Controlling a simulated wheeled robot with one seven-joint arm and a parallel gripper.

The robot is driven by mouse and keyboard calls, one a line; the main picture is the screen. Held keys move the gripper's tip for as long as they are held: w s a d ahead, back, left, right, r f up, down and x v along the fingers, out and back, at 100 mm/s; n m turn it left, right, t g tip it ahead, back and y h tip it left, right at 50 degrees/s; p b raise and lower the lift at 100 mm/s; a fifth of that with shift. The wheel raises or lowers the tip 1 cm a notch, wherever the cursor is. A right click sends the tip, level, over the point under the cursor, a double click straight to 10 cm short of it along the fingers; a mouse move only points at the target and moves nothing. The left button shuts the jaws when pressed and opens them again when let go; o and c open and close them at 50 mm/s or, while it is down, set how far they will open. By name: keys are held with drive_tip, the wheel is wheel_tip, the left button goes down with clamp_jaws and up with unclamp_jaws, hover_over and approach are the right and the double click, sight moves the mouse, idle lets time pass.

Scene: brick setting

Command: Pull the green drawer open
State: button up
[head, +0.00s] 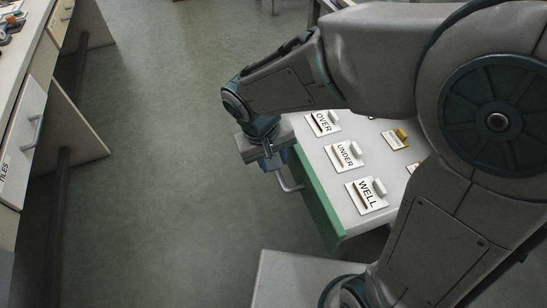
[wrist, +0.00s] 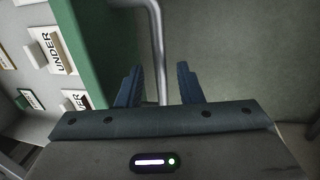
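The green drawer front (head: 318,200) is the left face of a white-topped unit in the head view. It shows as a dark green band (wrist: 92,45) in the wrist view. Its metal bar handle (head: 289,183) sticks out from the front. In the wrist view the handle (wrist: 156,38) runs down between the two blue fingers. My gripper (wrist: 160,78) is open, with one finger on each side of the bar and a gap visible on both sides. In the head view my gripper (head: 272,163) is at the handle's far end. I see no clear gap at the drawer front.
Cards marked OVER (head: 322,123), UNDER (head: 344,156) and WELL (head: 367,194) lie on the white top, each with a small block. A counter with a drawer labelled TILES (head: 22,140) stands at left. The floor (head: 160,180) between is clear.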

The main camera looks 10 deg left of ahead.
wheel_tip(320, 180, up, 14)
drive_tip(key=s+a+p, duration=0.1)
drive_tip(key=a+p, duration=0.1)
drive_tip(key=p, duration=0.1)
drive_tip(key=shift+s+a+f+p, duration=0.15)
drive_tip(key=shift+s+f+p, duration=0.1)
drive_tip(key=shift+p, duration=0.1)
idle(0.6)
